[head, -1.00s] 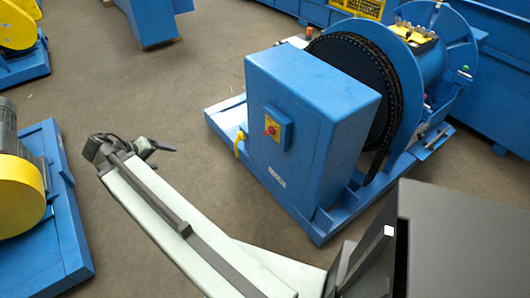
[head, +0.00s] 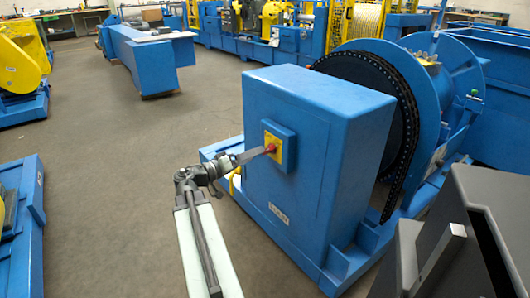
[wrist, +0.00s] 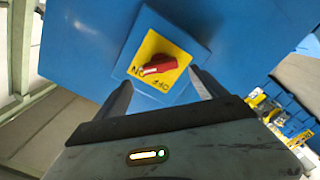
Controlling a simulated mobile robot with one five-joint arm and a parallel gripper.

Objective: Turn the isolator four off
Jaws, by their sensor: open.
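The isolator is a red knob (wrist: 160,66) on a yellow plate (wrist: 138,63), set on a blue box on the blue cabinet (head: 300,130). In the wrist view the plate reads ON and what looks like OFF, partly unclear, and the knob lies with its white-marked end toward the ON side. In the head view the red knob (head: 270,149) is at the tip of my gripper (head: 262,152). In the wrist view my gripper (wrist: 160,88) is open, its two fingers either side of the plate's lower part. Whether the fingers touch the knob cannot be told.
A large blue drum with a black chain (head: 408,120) stands behind the cabinet on a blue base. Blue machines stand along the back. The floor (head: 120,150) left of the cabinet is clear. A blue base (head: 25,220) is at the left edge.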

